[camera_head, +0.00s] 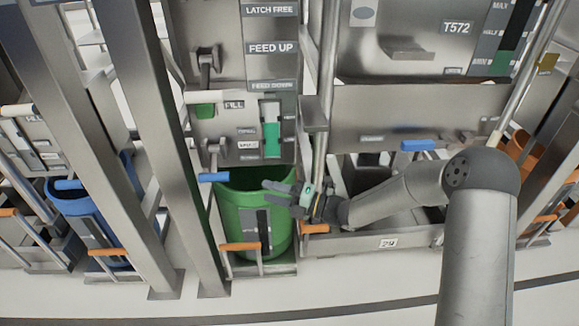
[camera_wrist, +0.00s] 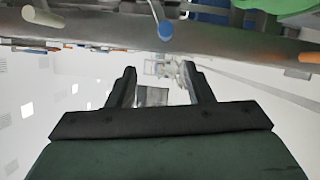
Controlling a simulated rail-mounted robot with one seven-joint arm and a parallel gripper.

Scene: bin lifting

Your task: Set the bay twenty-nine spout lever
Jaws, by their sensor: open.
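A plate reading 29 (camera_head: 388,243) is on the low front rail of the right bay. A blue-ended lever (camera_head: 417,145) sticks out below that bay's grey panel. Another blue-ended lever (camera_head: 213,177) hangs left of the green bin (camera_head: 228,215), under a small panel. I cannot tell from the pictures which one is the spout lever. My gripper (camera_head: 268,191) is open and empty, pointing left in front of the green bin's upper part. In the wrist view my gripper (camera_wrist: 160,72) has its fingers apart, and a blue lever end (camera_wrist: 166,30) shows beyond them, apart from them.
Orange handles (camera_head: 240,247) (camera_head: 315,228) stick out low at the front. A steel post (camera_head: 150,130) stands left of the green bin. A blue bin (camera_head: 95,215) is further left and an orange bin (camera_head: 525,150) at the right. The floor in front is clear.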

